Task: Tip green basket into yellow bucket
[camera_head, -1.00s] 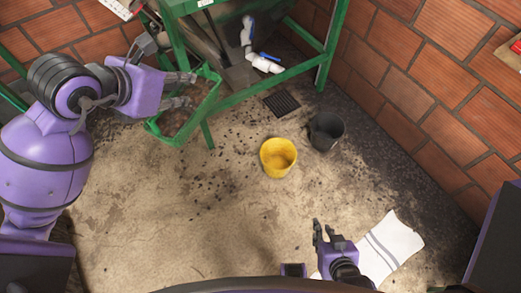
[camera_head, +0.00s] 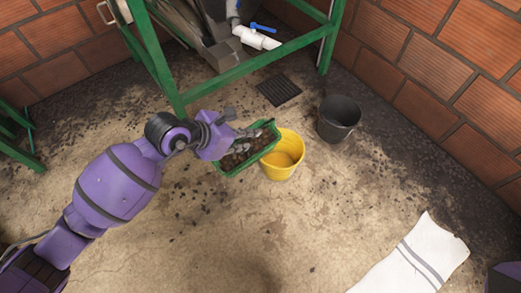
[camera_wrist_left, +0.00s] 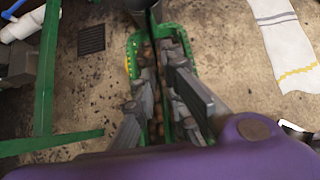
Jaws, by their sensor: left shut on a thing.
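The green basket (camera_head: 258,156) is full of brown, clumpy material and hangs off the floor just left of the yellow bucket. My left gripper (camera_head: 243,140) is shut on it, with fingers over its inside. The basket looks roughly level, and its right end overlaps the bucket's rim in the head view. The yellow bucket (camera_head: 284,166) stands upright on the floor. In the left wrist view the basket (camera_wrist_left: 134,48) lies around and below the fingers (camera_wrist_left: 160,80), and only a yellow sliver of the bucket (camera_wrist_left: 127,66) shows. My right gripper is out of view.
A black bucket (camera_head: 339,118) stands to the right of the yellow one. A green frame (camera_head: 240,78) with white pipe (camera_head: 256,38) is behind. A floor drain (camera_head: 278,91) and a white towel (camera_head: 415,262) lie on the floor. Open floor is in front.

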